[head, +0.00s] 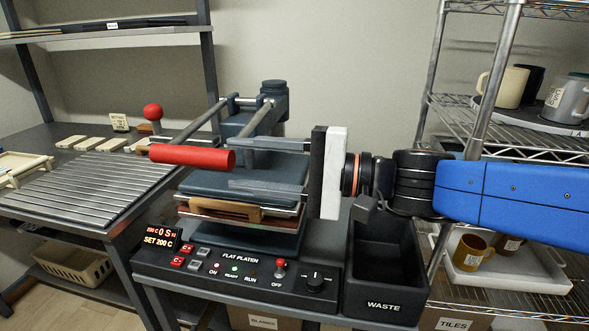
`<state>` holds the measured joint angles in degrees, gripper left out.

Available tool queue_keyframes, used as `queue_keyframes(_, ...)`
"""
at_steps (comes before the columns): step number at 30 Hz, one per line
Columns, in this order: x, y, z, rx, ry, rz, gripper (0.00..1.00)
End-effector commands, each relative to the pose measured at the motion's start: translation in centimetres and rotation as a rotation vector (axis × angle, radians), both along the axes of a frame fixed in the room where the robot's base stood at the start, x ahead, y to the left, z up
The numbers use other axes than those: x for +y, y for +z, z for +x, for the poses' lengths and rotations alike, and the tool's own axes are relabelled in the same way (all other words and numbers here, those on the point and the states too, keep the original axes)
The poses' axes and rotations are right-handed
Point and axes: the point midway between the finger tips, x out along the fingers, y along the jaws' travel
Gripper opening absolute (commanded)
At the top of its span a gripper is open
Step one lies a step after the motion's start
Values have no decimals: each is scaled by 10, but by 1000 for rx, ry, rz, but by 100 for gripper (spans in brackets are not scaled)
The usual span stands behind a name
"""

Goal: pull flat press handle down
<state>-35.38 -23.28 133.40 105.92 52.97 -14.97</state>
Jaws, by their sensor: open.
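The flat press (240,264) stands in the middle of the head view, with a dark upper platen (235,188) above a stack with a brown layer and a dark base plate. Its red handle (192,156) is a horizontal grip at the front end of two grey arms, raised above the platen. My gripper (248,164) reaches in from the right. Its two grey fingers are spread apart, one above the other, and point left toward the press. They are to the right of the red grip, with nothing seen between them.
A black waste bin (385,270) stands right of the press, under my wrist. A wire rack (510,145) with mugs is at the right. A slatted metal bench (85,190) and a red ball knob (153,112) are at the left. The display reads SET 200 C.

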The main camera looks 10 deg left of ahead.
Motion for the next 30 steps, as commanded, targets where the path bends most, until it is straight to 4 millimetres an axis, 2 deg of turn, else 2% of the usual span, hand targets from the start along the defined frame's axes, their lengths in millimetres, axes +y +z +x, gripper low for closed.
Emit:
queue_keyframes(3,-16,0,-1,0,-3,-1,44)
queue_keyframes(15,-56,-1,-3,1,-4,-2,44)
queue_keyframes(22,-69,-1,-5,1,-2,-1,44)
queue_keyframes(30,-72,-1,-6,2,-1,-2,44)
